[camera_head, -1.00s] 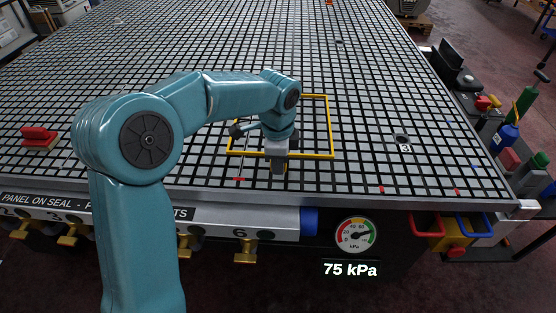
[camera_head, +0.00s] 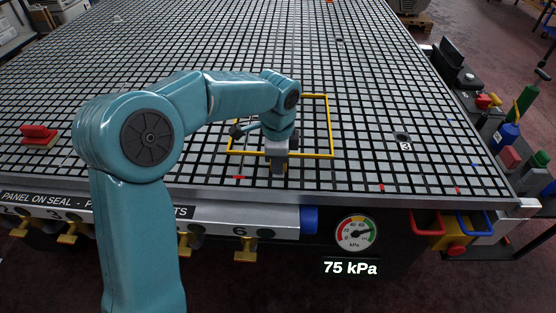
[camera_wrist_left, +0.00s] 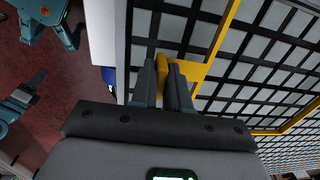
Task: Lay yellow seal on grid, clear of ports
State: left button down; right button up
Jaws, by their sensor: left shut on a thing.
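The yellow seal (camera_head: 331,128) is a thin rectangular frame over the black-lined grid table (camera_head: 370,110), near its front edge. My left gripper (camera_head: 278,168) is at the seal's near side, fingers pointing down. In the left wrist view, the left gripper (camera_wrist_left: 168,85) is shut on a yellow tab of the seal (camera_wrist_left: 198,70). My arm and gripper hide part of the seal's left and near sides. Whether the seal touches the grid is hard to tell. A dark port marked 3 (camera_head: 402,138) lies right of the seal, outside it. My right gripper is not in view.
A red block (camera_head: 38,134) sits on the grid at far left. A gauge (camera_head: 356,235) with a 75 kPa readout (camera_head: 350,268) hangs on the front, beside brass valves (camera_head: 245,252). Another small port (camera_head: 339,41) lies farther back. The grid behind the seal is largely clear.

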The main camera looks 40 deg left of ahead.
pick_arm(q)
jog(key=shift+f, duration=0.35)
jog(key=c, duration=1)
grip_release()
jog(key=shift+c, duration=0.2)
notch_tip(320, 180, up, 16)
jog(key=s+p, duration=0.1)
jog(key=p, duration=0.1)
jog(key=shift+d+r, duration=0.15)
jog(key=shift+d, duration=0.1)
jog(key=shift+s, duration=0.1)
